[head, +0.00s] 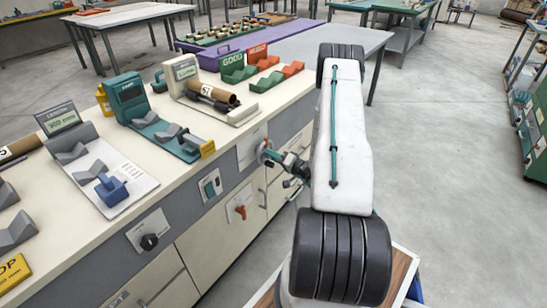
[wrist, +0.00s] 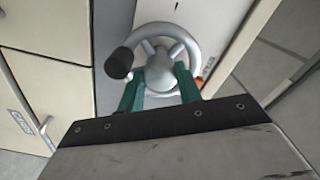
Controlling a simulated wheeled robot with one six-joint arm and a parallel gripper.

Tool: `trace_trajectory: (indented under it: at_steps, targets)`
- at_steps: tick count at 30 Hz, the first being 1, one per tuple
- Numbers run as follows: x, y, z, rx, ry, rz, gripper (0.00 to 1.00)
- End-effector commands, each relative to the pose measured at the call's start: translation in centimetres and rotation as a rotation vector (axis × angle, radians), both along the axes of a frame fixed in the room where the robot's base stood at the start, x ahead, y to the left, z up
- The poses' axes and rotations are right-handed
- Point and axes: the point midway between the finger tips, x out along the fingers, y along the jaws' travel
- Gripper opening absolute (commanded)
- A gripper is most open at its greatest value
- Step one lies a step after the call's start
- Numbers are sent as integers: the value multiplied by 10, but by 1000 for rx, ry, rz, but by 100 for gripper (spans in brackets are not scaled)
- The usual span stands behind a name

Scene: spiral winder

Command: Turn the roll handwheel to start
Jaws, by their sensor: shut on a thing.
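The roll handwheel is a silver spoked wheel (wrist: 157,30) with a round hub and a dark crank knob (wrist: 119,62) at its left side in the wrist view. In the head view the handwheel (head: 262,151) sits on the front of the cabinet, partly hidden by my gripper. In the head view my gripper (head: 296,166) is at the cabinet front.
A red-orange switch (head: 239,208), a teal rocker switch (head: 210,185) and a dark rotary knob (head: 149,241) are on the same cabinet front. A cardboard roll (head: 213,95) rests in a cradle on the worktop above. Open floor lies to the right.

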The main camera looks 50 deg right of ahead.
Motion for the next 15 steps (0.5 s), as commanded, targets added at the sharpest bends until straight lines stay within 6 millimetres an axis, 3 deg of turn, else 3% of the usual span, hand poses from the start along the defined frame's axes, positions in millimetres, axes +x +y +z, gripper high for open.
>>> trace_trajectory:
  at_steps: [15]
  targets:
    - [-1,0,-2,-118,-6,-2,12]
